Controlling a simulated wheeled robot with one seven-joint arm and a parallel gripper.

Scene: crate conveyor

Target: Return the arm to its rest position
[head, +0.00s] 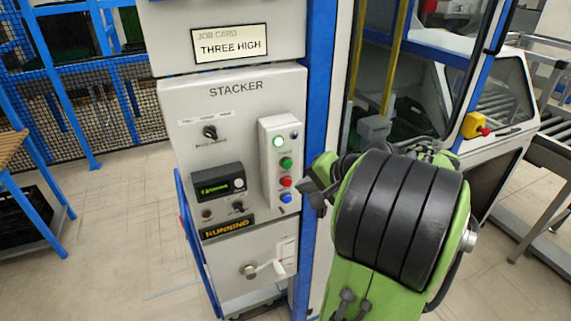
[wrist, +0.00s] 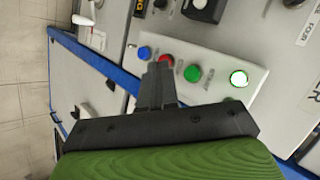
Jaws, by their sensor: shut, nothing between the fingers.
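My green and black arm stands at the right of the head view, in front of the stacker panel (head: 180,110). My gripper (head: 308,190) points left toward the panel's button box (head: 267,140), and most of it is hidden behind my arm. In the wrist view my gripper (wrist: 160,80) is shut and empty, its fingertips close to the red button (wrist: 166,61). I cannot tell whether they touch it. The blue button (wrist: 144,53), the green button (wrist: 192,73) and a lit white-green lamp (wrist: 238,78) show beside the fingers.
A job card (head: 231,43) reading "THREE HIGH" is above the panel. A "RUNNING" sign (head: 226,227) and a lever handle (head: 272,267) are lower down. A caged machine with a red emergency button (head: 473,125) stands at the right. Floor (head: 120,210) is open at the left.

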